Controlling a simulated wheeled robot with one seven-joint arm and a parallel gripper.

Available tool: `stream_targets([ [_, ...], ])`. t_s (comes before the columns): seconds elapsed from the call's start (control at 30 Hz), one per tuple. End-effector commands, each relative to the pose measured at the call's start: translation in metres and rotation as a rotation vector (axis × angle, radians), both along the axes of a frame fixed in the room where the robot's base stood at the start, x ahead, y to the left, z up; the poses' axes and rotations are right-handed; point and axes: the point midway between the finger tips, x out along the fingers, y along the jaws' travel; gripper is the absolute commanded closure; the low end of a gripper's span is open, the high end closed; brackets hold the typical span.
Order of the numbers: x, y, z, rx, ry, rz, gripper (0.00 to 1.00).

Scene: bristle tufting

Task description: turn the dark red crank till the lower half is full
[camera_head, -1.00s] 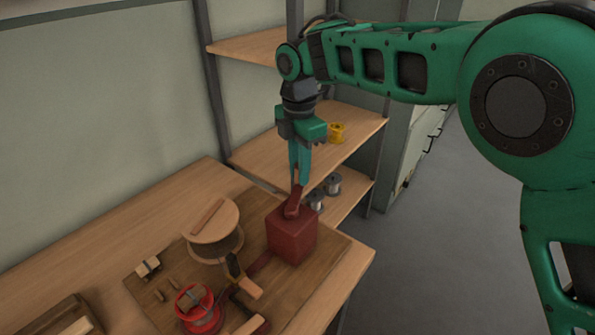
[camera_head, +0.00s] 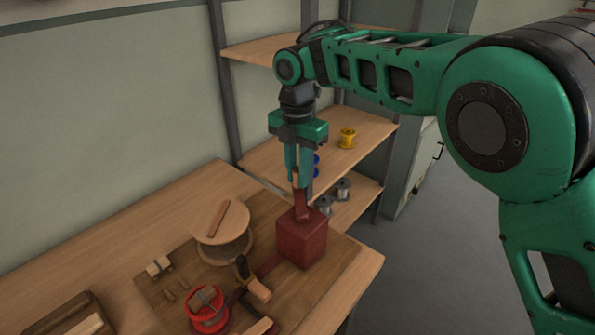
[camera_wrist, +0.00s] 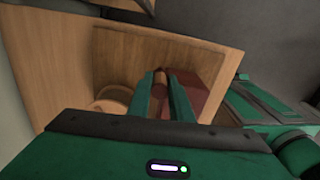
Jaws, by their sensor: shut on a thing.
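The dark red crank (camera_head: 301,208) stands on top of a dark red box (camera_head: 303,242) at the right end of the wooden board. In the wrist view, the two green fingers (camera_wrist: 168,92) stand on either side of the handle, with the red box (camera_wrist: 200,92) behind. A round wooden drum (camera_head: 222,228) with a flat bar on its lid stands left of the box. I cannot tell how full any lower half is.
A red ring-shaped holder (camera_head: 208,308) with a wooden block and a wooden-handled clamp (camera_head: 254,282) lie in front of the box. A small bound bundle (camera_head: 159,266) lies left. Shelves (camera_head: 330,150) with yellow, blue and grey spools stand behind.

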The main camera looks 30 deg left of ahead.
Motion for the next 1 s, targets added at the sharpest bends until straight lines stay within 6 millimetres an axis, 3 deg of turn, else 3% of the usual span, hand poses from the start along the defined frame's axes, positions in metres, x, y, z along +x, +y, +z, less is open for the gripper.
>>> stream_targets([
  [0.03,0.008,0.001,0.006,0.015,-0.014,-0.015,1.00],
  [0.13,0.009,0.000,0.006,0.015,-0.014,-0.015,1.00],
  [0.17,0.009,0.000,0.006,0.015,-0.014,-0.015,0.79],
  [0.23,0.008,0.000,0.006,0.013,-0.013,-0.014,0.62],
  [0.63,0.003,0.001,0.009,0.008,-0.006,-0.005,0.62],
  [1.0,0.007,0.001,0.071,0.011,-0.006,-0.007,0.62],
])
